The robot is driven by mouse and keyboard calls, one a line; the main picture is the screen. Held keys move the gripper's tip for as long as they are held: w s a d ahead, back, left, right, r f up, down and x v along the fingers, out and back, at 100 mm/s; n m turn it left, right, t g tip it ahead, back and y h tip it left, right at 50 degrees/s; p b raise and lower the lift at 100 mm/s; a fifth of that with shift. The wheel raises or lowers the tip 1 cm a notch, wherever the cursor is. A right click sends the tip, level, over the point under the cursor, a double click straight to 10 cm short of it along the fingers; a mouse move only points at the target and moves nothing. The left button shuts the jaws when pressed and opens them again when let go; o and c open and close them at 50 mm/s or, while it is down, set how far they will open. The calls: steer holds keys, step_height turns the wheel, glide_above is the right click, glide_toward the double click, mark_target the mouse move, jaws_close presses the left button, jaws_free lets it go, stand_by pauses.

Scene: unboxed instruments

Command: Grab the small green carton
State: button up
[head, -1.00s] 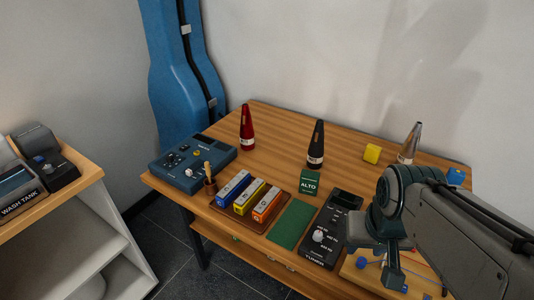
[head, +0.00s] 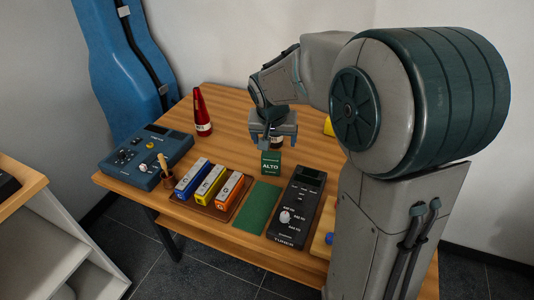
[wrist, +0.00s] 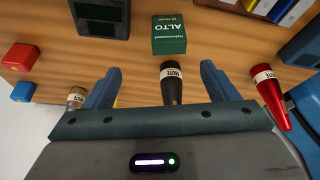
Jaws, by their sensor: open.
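The small green carton (head: 271,162), marked ALTO, stands on the wooden table behind the green mat and the black tuner. In the wrist view the carton (wrist: 169,33) lies ahead of the fingertips, near the top middle. My gripper (head: 272,143) is just behind and above the carton in the head view. In the wrist view my gripper (wrist: 158,82) is open, its two blue fingers apart. A black mute (wrist: 171,83) shows between the fingers; I cannot tell how near it is to them. The carton is apart from both fingers.
A red mute (head: 202,112) stands at the back left. A tray of colored boxes (head: 224,206), a green mat (head: 253,208) and a black tuner (head: 297,205) lie in front. A silver mute (wrist: 76,97) stands to one side.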

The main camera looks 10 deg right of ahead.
mark_target(271, 155)
steer(key=shift+m, duration=0.3)
steer(key=x, duration=0.3)
steer(key=w+x, duration=0.1)
steer(key=x, duration=0.6)
steer(key=shift+w+a+r, duration=0.2)
steer(key=shift+w+a, duration=0.05)
steer(key=shift+w, duration=0.1)
steer(key=x, duration=0.4)
steer(key=shift+s+a+f, duration=0.15)
steer(key=shift+a+f, duration=0.15)
steer(key=shift+f, duration=0.05)
steer(key=shift+d+f, duration=0.1)
steer(key=shift+f, duration=0.3)
steer(key=c, duration=1.1)
